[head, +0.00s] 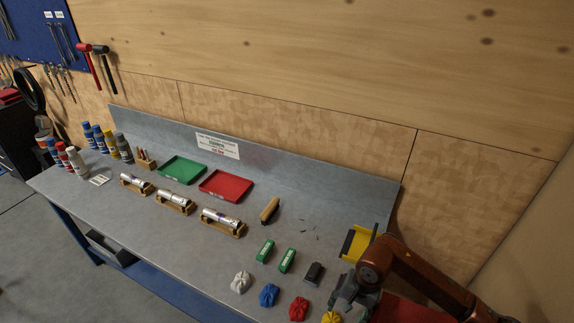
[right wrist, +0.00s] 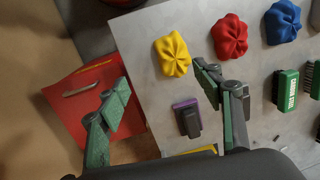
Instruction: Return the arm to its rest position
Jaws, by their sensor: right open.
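My right arm (head: 425,278) comes in from the lower right in the head view. Its gripper (right wrist: 162,88) is open and empty, its two green-and-dark fingers spread apart in the right wrist view. It is above the right end of the grey bench (head: 140,224). A yellow cloth (right wrist: 172,55) and a dark block with a purple edge (right wrist: 187,118) lie on the bench in the gap between or just beyond the fingers. The yellow cloth also shows in the head view (head: 332,318), partly cut off. My left gripper is not in view.
White (head: 241,282), blue (head: 269,295) and red (head: 298,309) cloths lie along the front edge. Green blocks (head: 265,251), a yellow bin (head: 357,243) and a red box (right wrist: 80,105) are nearby. Green (head: 182,169) and red (head: 226,185) trays stand at the back.

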